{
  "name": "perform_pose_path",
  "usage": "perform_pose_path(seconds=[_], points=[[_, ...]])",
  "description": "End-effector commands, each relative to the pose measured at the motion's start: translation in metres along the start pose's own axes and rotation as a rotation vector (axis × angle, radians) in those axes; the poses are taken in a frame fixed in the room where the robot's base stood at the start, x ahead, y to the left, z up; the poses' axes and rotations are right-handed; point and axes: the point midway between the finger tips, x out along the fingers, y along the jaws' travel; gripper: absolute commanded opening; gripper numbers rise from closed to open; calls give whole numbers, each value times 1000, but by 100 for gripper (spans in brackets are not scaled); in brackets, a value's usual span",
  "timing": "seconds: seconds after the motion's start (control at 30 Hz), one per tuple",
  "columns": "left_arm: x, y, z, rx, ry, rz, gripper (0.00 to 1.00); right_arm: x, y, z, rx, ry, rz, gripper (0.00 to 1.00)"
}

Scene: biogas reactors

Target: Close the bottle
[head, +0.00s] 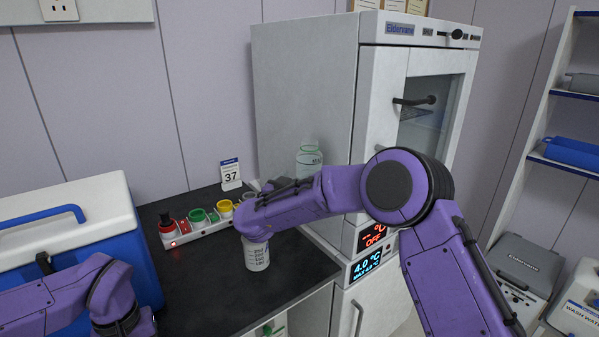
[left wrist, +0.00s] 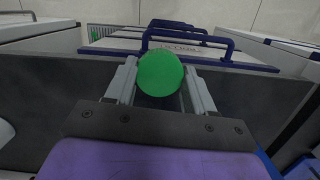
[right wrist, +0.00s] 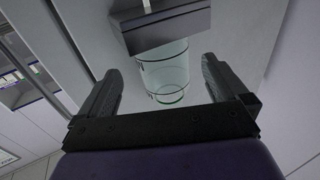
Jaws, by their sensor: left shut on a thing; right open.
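My left gripper (left wrist: 160,85) is shut on a round green cap (left wrist: 160,73), seen in the left wrist view. In the head view only part of my left arm shows, at lower left; the fingers of my right gripper are hidden there.
A graduated beaker (head: 257,256) stands on the counter (head: 205,285) just below my right wrist. A cooler box (head: 70,215) is left; a tall cabinet (head: 305,90) stands behind.

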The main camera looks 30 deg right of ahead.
Motion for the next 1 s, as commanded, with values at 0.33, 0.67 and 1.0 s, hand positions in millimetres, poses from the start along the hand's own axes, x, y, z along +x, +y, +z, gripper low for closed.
perform_pose_path(seconds=[0.33, 0.67, 1.0], points=[[-21, 0, 3, 0, 0, 0, 26, 45, -3, -1, 0, -3, 3, 100], [-21, 0, 3, 0, 0, 0, 26, 52, -4, 0, 0, 0, -1, 100], [-21, 0, 3, 0, 0, 0, 26, 52, -3, 0, 0, 0, 0, 19]])
